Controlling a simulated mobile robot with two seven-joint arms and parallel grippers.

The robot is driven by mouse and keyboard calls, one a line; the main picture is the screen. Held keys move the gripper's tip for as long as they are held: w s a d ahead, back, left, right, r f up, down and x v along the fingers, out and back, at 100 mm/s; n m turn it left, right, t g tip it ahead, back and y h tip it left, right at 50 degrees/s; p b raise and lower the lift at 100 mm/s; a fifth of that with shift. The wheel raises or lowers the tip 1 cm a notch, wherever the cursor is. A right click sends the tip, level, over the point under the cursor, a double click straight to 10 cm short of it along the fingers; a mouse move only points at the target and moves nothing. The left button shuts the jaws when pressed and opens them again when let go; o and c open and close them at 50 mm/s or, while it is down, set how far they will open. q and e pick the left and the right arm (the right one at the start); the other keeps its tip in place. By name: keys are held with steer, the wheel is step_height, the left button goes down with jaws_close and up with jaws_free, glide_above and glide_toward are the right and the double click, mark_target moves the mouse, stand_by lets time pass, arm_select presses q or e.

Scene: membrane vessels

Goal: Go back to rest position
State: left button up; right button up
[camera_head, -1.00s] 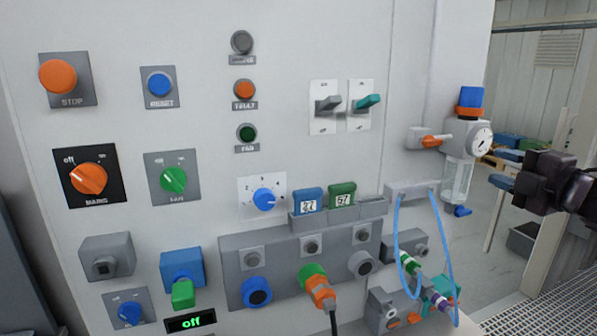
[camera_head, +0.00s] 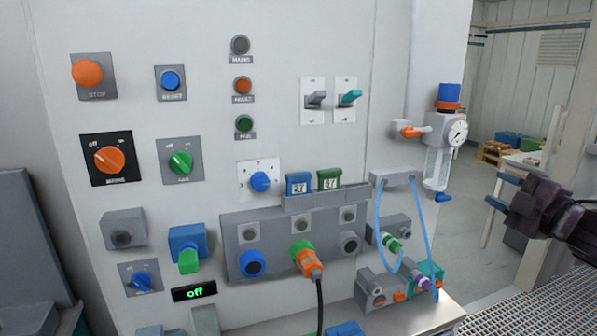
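My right gripper (camera_head: 506,191) shows at the right edge, its blue-tipped fingers pointing left. The two fingers look apart with nothing between them. It is clear of the control panel (camera_head: 290,140), to the right of the gauge unit (camera_head: 457,133). My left gripper is not in view. The panel carries an orange stop button (camera_head: 87,73), an orange mains knob (camera_head: 109,160), a green fan knob (camera_head: 180,163) and a blue dial (camera_head: 260,181).
An orange plug (camera_head: 312,264) with a black cable sits in the socket row. Blue tubing (camera_head: 429,240) loops at the panel's right. A blue tag (camera_head: 298,184) and a green tag (camera_head: 329,180) stand on a ledge. A metal grating (camera_head: 540,305) lies below my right gripper.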

steer(key=s+a+f+m+g+h, duration=0.1)
steer(key=s+f+m, duration=0.2)
steer(key=f, duration=0.7)
steer(key=s+a+f+m+h, duration=0.15)
steer(key=f+m, duration=0.25)
steer(key=f, duration=0.5)
steer(key=s+a+f+m+g+h, duration=0.1)
steer(key=s+f+m, duration=0.25)
steer(key=f, duration=0.65)
steer(key=s+a+f+m+g+h, duration=0.1)
steer(key=s+a+f+m+g, duration=0.1)
steer(key=s+f, duration=0.7)
steer(key=s+a+f+m+g+h, duration=0.1)
steer(key=s+a+f+m, duration=0.3)
steer(key=s+f, duration=0.4)
steer(key=shift+s+f+m+g, duration=0.35)
steer(key=shift+s+m+g, duration=0.15)
steer(key=shift+s, duration=0.45)
steer(key=shift+a, duration=0.1)
